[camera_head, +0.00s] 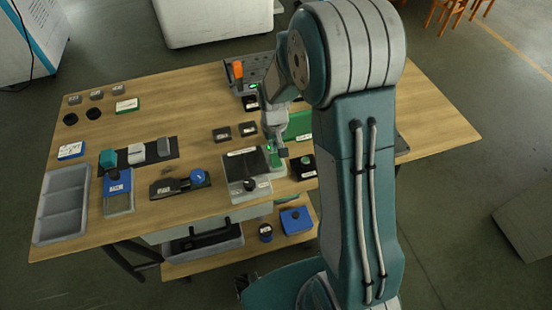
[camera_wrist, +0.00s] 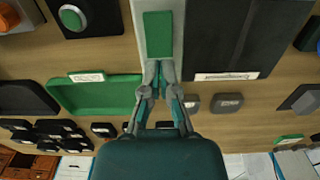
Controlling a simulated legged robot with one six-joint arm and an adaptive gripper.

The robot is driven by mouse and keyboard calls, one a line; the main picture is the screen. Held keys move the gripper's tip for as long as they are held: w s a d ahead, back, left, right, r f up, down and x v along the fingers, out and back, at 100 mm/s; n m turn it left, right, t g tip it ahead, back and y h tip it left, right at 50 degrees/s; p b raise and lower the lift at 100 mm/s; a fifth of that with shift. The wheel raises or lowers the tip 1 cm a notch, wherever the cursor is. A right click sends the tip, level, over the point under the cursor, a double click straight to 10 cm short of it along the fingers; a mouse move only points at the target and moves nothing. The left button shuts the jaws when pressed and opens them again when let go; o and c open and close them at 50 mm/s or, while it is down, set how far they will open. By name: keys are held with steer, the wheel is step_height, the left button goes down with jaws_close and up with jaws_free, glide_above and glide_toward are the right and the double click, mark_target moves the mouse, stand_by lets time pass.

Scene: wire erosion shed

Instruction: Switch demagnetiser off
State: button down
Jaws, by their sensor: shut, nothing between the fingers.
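A pale device with a black top plate, probably the demagnetiser (camera_head: 246,166), stands near the front edge of the bench. Its black plate (camera_wrist: 228,35) carries a white label in the wrist view. Beside the plate runs a light grey strip with a green rectangular switch or panel (camera_wrist: 158,35). My gripper (camera_head: 281,150) is shut and empty, pointing down by the device's right side.
A green tray (camera_wrist: 95,97) lies beside my fingers. A black box with a green button (camera_wrist: 72,18) is close by. A blue-knobbed device (camera_head: 182,185) and a grey compartment tray (camera_head: 62,203) stand to the left. Bare wood shows at the bench's right end (camera_head: 440,125).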

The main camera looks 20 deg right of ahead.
mark_target(274, 156)
steer(key=shift+f, duration=1.35)
stand_by(0.8)
steer(key=shift+r, duration=3.55)
steer(key=shift+r, duration=0.25)
steer(key=s+r+t, duration=0.3)
steer(key=s+r, duration=0.5)
steer(key=r, duration=0.5)
steer(key=s+r+t, duration=0.2)
steer(key=s+r, duration=0.4)
steer(key=s, duration=0.7)
steer(key=shift+r+t, duration=0.3)
steer(key=shift+r, duration=0.1)
